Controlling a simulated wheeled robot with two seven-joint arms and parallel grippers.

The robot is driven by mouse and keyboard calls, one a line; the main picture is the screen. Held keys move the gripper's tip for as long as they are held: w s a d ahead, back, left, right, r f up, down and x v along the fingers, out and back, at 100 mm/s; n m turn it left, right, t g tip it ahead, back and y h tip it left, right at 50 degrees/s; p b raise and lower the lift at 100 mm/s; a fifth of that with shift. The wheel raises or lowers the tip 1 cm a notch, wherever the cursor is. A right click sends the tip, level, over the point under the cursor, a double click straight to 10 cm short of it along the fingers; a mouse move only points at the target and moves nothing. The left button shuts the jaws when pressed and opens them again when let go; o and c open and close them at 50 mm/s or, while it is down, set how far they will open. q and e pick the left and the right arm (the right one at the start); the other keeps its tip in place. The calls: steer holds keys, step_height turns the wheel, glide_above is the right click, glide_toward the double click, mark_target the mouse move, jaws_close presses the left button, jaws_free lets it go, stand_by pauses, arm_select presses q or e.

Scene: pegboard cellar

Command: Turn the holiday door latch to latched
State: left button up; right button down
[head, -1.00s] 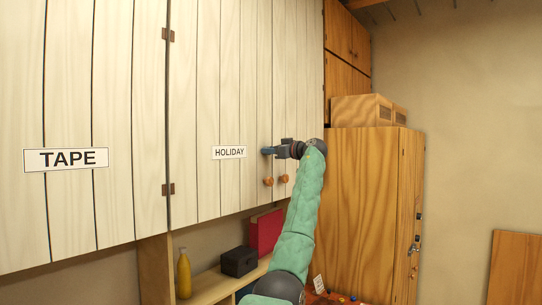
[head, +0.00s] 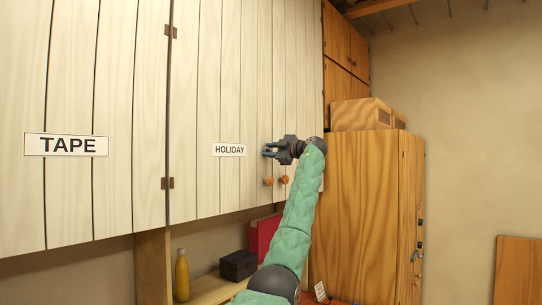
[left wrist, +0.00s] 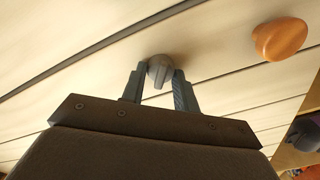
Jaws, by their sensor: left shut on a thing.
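The holiday door (head: 208,180) is a pale planked cabinet door with a white HOLIDAY label (head: 229,150). In the left wrist view the latch is a grey round knob (left wrist: 160,68) with a raised grip, on the pale door face. My left gripper (head: 267,150) is at the door's right side, just above its round wooden knob (head: 268,181). In the left wrist view its two fingers (left wrist: 158,80) stand on either side of the latch and are shut on it. In the head view the latch is hidden by the fingers. My right gripper is not in view.
A second wooden knob (head: 284,179) sits on the neighbouring door. A TAPE door (head: 66,190) is at the left. Below are a shelf (head: 213,288), a yellow bottle (head: 182,275) and a black box (head: 238,265). A tall wooden cabinet (head: 352,210) stands right of my arm.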

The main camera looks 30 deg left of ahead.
arm_select(q)
steer(key=n, duration=0.3)
steer(key=shift+f+n+b, duration=0.1)
steer(key=shift+n+b, duration=0.2)
steer(key=shift+b, duration=0.1)
steer(key=n, duration=0.3)
steer(key=shift+f, duration=0.1)
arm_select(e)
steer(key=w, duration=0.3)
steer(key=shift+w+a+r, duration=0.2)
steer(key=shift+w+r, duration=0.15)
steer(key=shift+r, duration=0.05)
arm_select(q)
steer(key=shift+n, duration=0.3)
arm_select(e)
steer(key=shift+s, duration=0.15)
arm_select(q)
steer(key=shift+f, duration=0.1)
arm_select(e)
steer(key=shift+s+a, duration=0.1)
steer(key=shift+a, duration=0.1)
arm_select(q)
steer(key=o, duration=0.8)
steer(key=shift+c, duration=0.2)
steer(key=shift+o, duration=1)
steer(key=shift+s, duration=0.15)
